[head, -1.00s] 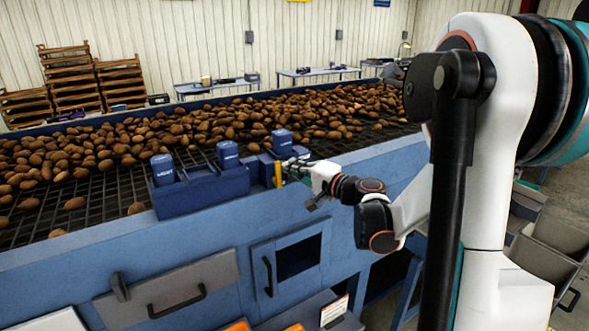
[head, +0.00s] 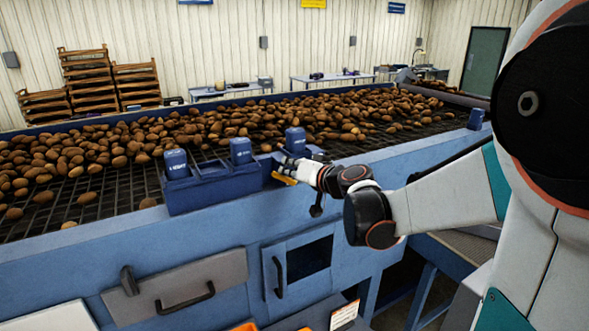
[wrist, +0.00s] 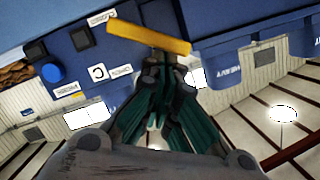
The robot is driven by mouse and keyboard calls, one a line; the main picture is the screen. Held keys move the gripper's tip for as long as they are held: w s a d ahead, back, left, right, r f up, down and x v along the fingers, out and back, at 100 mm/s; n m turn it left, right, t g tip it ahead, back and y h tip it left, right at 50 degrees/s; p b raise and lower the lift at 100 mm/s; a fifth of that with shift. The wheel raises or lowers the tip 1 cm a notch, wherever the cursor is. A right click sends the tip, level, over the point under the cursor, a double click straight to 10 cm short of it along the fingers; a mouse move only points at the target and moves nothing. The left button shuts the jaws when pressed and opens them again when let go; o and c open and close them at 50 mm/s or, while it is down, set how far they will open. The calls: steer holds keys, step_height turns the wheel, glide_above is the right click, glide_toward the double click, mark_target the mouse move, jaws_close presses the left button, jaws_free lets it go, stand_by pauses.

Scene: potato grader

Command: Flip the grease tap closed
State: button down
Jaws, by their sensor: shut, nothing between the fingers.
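The grease tap shows as a yellow lever (head: 284,179) on the front of a blue unit on the machine's side wall. In the head view it lies slanted, close to level. In the wrist view the yellow lever (wrist: 148,37) is a long bar just beyond my fingertips. My gripper (head: 289,168) is at the lever, with its fingers shut and empty. In the wrist view my gripper (wrist: 168,62) has its dark green fingers close together below the bar. I cannot tell whether they touch it. The tap's body is mostly hidden.
A blue holder (head: 215,190) with blue canisters (head: 176,164) stands left of my gripper on the machine's edge. Potatoes (head: 230,125) cover the mesh belt behind. Cabinet doors with handles are below.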

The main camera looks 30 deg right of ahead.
steer(key=shift+a+f+n+h+b, duration=0.4)
steer(key=shift+a+n, duration=0.2)
steer(key=shift+n, duration=0.35)
steer(key=shift+a+f+n+h+b, duration=0.3)
steer(key=shift+a+n+b, duration=0.25)
steer(key=shift+n, duration=0.4)
steer(key=shift+s+a, duration=0.1)
